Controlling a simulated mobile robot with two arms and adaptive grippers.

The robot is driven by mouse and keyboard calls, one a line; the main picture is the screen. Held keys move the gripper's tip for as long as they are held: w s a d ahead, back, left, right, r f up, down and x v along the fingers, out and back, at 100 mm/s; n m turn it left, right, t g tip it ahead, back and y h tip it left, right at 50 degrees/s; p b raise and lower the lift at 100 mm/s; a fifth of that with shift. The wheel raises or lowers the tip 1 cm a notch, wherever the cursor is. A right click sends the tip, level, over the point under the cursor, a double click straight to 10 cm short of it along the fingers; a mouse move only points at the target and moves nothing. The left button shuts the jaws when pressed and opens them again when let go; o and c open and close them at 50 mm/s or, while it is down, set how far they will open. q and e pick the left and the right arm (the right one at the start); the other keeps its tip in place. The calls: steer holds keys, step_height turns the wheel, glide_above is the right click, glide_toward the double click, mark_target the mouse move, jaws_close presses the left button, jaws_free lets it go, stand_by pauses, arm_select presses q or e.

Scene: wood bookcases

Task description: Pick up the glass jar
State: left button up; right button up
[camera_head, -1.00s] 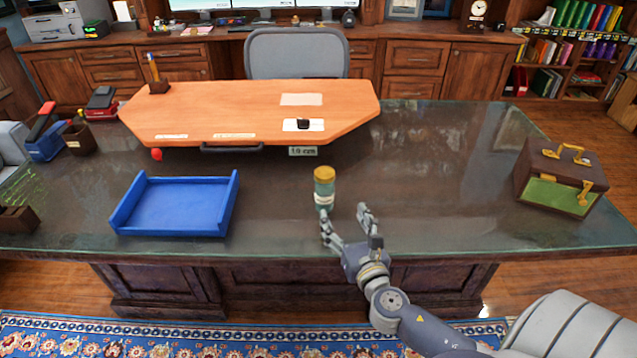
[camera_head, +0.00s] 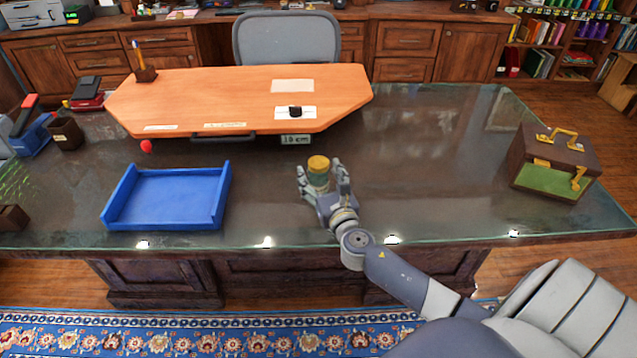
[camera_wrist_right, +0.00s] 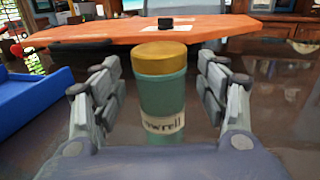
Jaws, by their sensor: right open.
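The glass jar (camera_head: 318,172) stands upright on the dark glass-topped desk, greenish with a gold lid. It also shows in the right wrist view (camera_wrist_right: 162,92), with a handwritten label low on its front. My right gripper (camera_head: 322,180) is open around the jar, one finger on each side. In the wrist view a gap shows between the jar and each finger of my right gripper (camera_wrist_right: 160,95). The jar's lower part is hidden by the gripper's palm. My left gripper is not in view.
A blue tray (camera_head: 168,198) lies left of the jar. An orange raised board (camera_head: 235,95) with a dark handle stands behind it. A brown and green case (camera_head: 553,165) stands at the right. The desk (camera_head: 430,170) is clear between jar and case.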

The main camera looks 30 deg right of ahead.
steer(key=shift+x, duration=0.85)
steer(key=c, duration=1.3)
steer(key=shift+o, duration=0.2)
steer(key=shift+r, duration=0.1)
